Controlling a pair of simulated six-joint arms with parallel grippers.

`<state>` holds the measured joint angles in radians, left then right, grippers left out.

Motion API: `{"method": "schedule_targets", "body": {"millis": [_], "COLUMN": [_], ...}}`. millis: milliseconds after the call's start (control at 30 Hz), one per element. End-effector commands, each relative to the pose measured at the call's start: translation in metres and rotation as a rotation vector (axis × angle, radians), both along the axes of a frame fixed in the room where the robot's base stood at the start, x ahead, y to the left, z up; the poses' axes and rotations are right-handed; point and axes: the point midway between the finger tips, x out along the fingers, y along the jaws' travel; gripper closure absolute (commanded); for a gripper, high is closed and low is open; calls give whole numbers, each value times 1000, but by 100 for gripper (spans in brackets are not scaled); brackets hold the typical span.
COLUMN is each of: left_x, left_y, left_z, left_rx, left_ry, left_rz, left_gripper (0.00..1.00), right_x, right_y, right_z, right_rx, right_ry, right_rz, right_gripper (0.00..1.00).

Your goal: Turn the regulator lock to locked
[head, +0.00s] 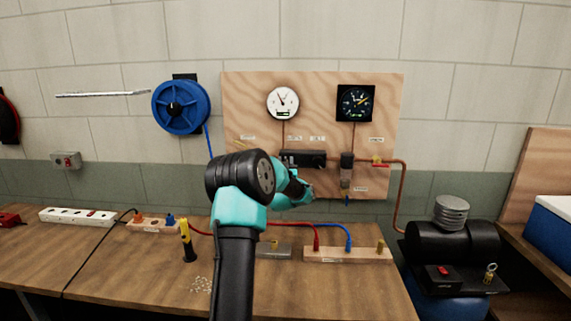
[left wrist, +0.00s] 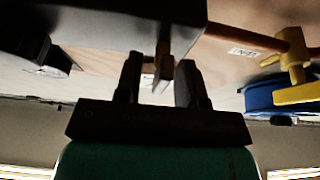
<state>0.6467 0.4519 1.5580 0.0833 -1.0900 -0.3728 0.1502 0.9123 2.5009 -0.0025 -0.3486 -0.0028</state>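The plywood panel (head: 385,90) on the wall carries a black box (head: 303,158) with small labels above it. A thin brownish tab (left wrist: 163,45) hangs from a dark box (left wrist: 125,22) in the left wrist view. I cannot tell for sure whether this tab is the regulator lock. A dark cylindrical regulator (head: 347,168) sits right of the box. My left gripper (left wrist: 160,65) has its two fingers apart, one on each side of the tab, with gaps visible. In the head view my arm largely hides this gripper. My right gripper is in neither view.
A yellow valve handle (left wrist: 293,75) is close by at the right of the left wrist view, near the blue hose reel (head: 181,107). Two gauges (head: 283,103) (head: 355,103) are above. The bench (head: 140,265) holds a yellow-black tool (head: 188,241) and a wooden block (head: 345,255).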

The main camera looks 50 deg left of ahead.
Motion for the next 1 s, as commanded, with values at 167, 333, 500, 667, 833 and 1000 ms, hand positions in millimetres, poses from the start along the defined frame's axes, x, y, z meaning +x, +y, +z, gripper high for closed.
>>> {"method": "schedule_targets", "body": {"millis": [167, 333, 500, 667, 833, 1000], "left_x": [0, 0, 0, 0, 0, 0], "left_y": [0, 0, 0, 0, 0, 0], "left_z": [0, 0, 0, 0, 0, 0], "left_rx": [0, 0, 0, -1, -12, -46], "left_ry": [0, 0, 0, -2, -17, -58], "left_rz": [0, 0, 0, 0, 0, 1], "left_gripper": [72, 89, 100, 100, 100, 100], "right_x": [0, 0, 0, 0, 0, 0], "right_y": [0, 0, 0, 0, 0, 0], "right_z": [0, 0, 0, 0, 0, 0], "right_rx": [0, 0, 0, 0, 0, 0], "right_ry": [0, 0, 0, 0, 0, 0], "right_rz": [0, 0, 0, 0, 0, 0], "right_gripper": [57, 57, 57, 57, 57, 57]}}
